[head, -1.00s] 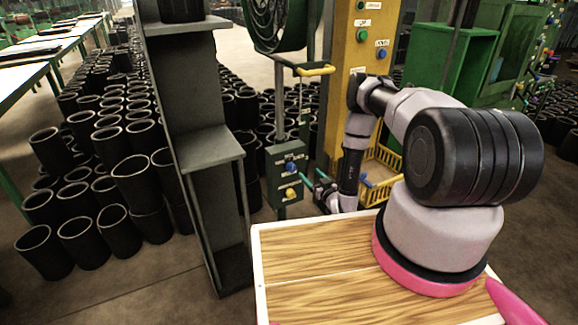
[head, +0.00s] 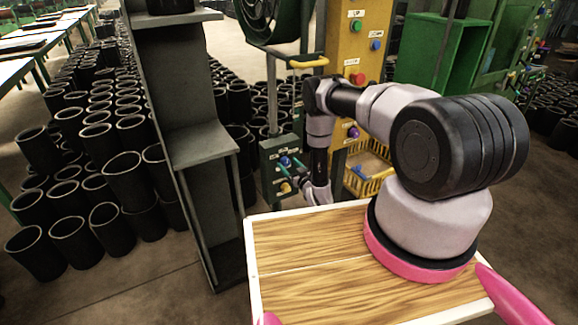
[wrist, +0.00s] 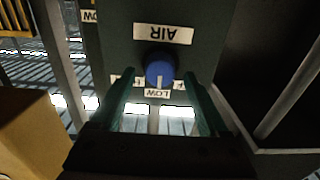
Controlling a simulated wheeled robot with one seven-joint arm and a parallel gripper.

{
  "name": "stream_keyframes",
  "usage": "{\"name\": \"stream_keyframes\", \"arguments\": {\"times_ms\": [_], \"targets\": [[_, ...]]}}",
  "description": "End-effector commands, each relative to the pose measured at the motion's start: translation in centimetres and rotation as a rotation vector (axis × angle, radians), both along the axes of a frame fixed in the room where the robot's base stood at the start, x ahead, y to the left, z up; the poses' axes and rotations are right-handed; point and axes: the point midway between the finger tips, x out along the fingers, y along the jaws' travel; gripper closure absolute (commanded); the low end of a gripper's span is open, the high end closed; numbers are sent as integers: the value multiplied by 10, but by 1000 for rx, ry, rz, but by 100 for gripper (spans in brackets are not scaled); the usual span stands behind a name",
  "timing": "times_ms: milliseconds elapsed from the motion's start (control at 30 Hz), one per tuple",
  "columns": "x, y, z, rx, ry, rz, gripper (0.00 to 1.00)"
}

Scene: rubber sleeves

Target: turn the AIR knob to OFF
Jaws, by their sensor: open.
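The AIR knob (wrist: 160,71) is blue and round, on a dark green control box (head: 268,176). In the wrist view the AIR label above it and the LOW label below it are upside down. A pale mark on the knob appears to point at LOW. Labels at its sides are partly hidden by my fingers, so I cannot read them. My gripper (wrist: 158,79) is open, its teal fingers on either side of the knob; I cannot tell whether they touch it. In the head view my gripper (head: 294,176) is at the box front, near the blue knob (head: 285,162).
A yellow knob (head: 286,187) sits lower on the box. A grey steel post (head: 195,150) stands left of it, and a yellow post (head: 358,50) with buttons behind. A yellow basket (head: 368,182) is to the right. Many black sleeves (head: 128,180) are stacked at left.

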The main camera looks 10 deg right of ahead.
Motion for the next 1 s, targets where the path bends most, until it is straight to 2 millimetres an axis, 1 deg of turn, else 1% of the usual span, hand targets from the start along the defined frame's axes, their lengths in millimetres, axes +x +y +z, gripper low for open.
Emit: {"name": "stream_keyframes", "arguments": {"times_ms": [267,300,367,400,467,500,767,1000], "targets": [[2,0,0,0,1,-1,22],[2,0,0,0,1,-1,30],[2,0,0,0,1,-1,53],[2,0,0,0,1,-1,68],[2,0,0,0,1,-1,91],[2,0,0,0,1,-1,100],[2,0,0,-24,-7,-1,100],[2,0,0,-138,-44,-2,100]]}}
